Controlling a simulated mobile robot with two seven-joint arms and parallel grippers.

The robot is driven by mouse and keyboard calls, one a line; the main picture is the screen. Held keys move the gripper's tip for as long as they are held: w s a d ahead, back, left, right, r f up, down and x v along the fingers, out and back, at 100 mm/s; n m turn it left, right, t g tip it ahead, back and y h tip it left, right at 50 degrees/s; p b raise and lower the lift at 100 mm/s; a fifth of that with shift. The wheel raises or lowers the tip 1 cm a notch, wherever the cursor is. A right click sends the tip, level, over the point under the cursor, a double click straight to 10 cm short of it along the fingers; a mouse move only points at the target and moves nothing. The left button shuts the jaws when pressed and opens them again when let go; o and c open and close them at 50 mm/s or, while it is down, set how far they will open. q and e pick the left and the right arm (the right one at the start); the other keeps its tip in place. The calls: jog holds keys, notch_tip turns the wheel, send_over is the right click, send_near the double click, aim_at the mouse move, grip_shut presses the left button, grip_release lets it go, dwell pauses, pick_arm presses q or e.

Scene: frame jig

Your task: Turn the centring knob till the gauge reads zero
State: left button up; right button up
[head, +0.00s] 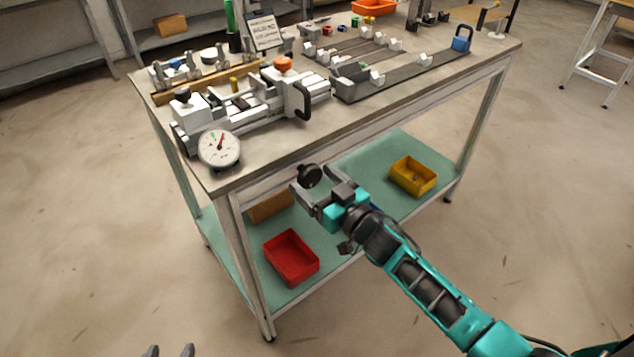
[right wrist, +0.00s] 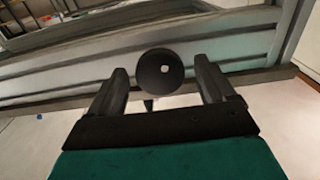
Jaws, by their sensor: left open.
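The gauge (head: 219,148) is a round white dial at the near left corner of the bench. Its red needle points upward, a little right of a green mark; the figures are too small to read. The black round centring knob (head: 310,175) sits at the bench's front edge. In the right wrist view the knob (right wrist: 160,72) shows face-on between the fingers. My right gripper (head: 315,181) is open around the knob, with a gap on each side. My left gripper (head: 169,351) shows only its open fingertips at the bottom edge, well away from the bench.
A metal clamping jig (head: 245,102) with an orange knob (head: 283,64) stands behind the gauge. Grey rails (head: 400,78) lie to its right. The lower shelf holds a red bin (head: 291,257) and a yellow bin (head: 414,176). The floor in front is clear.

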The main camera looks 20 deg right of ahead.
jog(key=c, duration=1)
jog(key=shift+o, duration=0.2)
jog(key=n, duration=0.3)
jog(key=shift+n, duration=0.4)
jog(key=shift+d+n, duration=0.1)
jog(key=shift+n, duration=1.9)
jog(key=o, duration=1)
jog(key=shift+o, duration=0.2)
